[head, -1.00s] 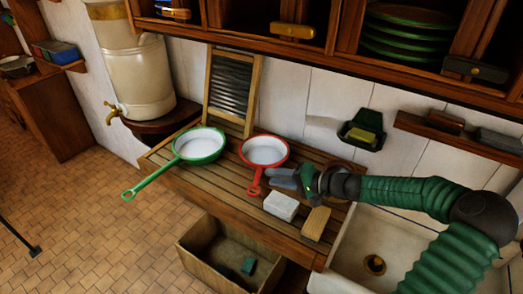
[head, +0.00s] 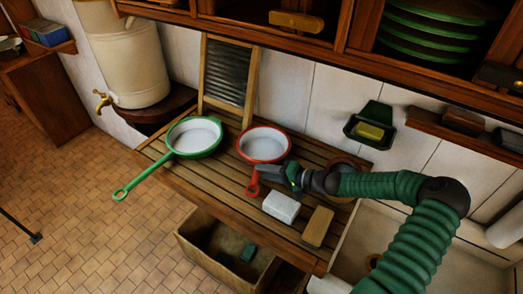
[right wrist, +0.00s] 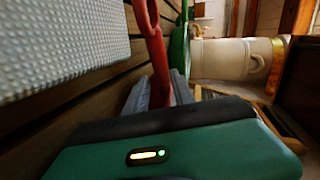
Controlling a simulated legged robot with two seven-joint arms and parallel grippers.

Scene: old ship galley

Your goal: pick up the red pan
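The red pan (head: 264,145), with a white inside, sits on the slatted wooden drainboard (head: 222,178), its red handle (head: 253,184) pointing toward the front edge. My right gripper (head: 262,172) is low over the board at the pan's near side, by the handle. In the right wrist view the red handle (right wrist: 155,45) runs down between the two grey fingers (right wrist: 160,92), one on each side. The fingers look apart, and I cannot see a firm grip on the handle. The handle's lower end is hidden behind the gripper body. My left gripper is not in view.
A green pan (head: 194,136) stands left of the red one. A white block (head: 281,207) and a wooden-backed brush (head: 318,227) lie right of the handle. A washboard (head: 228,80) leans on the wall behind. A crate (head: 200,255) stands below; a sink is at right.

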